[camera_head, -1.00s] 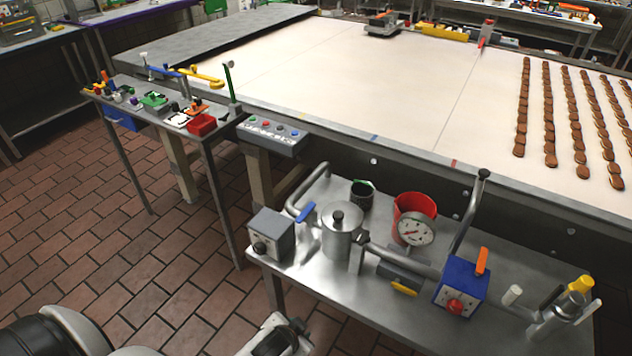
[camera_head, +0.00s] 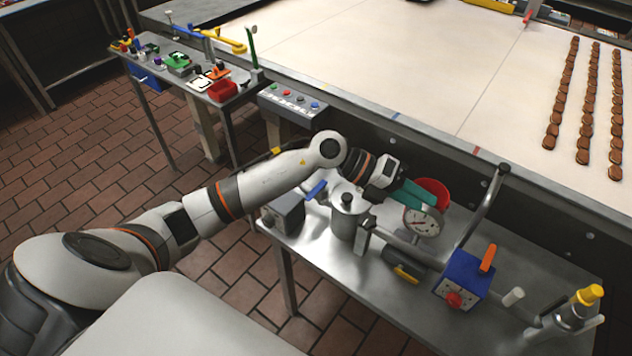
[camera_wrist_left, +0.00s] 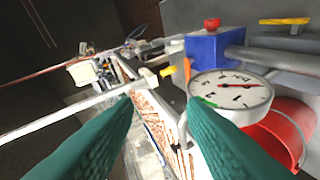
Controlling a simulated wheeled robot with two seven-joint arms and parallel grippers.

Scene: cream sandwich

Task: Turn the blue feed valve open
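The blue valve handle (camera_head: 316,190) sits on the pipe between the grey box and the steel pot, at the left end of the steel side table (camera_head: 330,272). My left gripper (camera_head: 422,197) is right of the handle, beyond the pot, beside the pressure gauge and red bucket. In the left wrist view its teal fingers (camera_wrist_left: 160,108) are spread with nothing between them, so it is open. The blue handle is not visible in that view. My right gripper is not in view.
The steel pot (camera_head: 347,220), grey box (camera_head: 284,212), gauge (camera_head: 421,222), red bucket (camera_head: 436,188) and blue box with orange lever (camera_head: 463,276) crowd the side table. The gauge also shows in the wrist view (camera_wrist_left: 228,90). A conveyor (camera_head: 400,60) lies behind.

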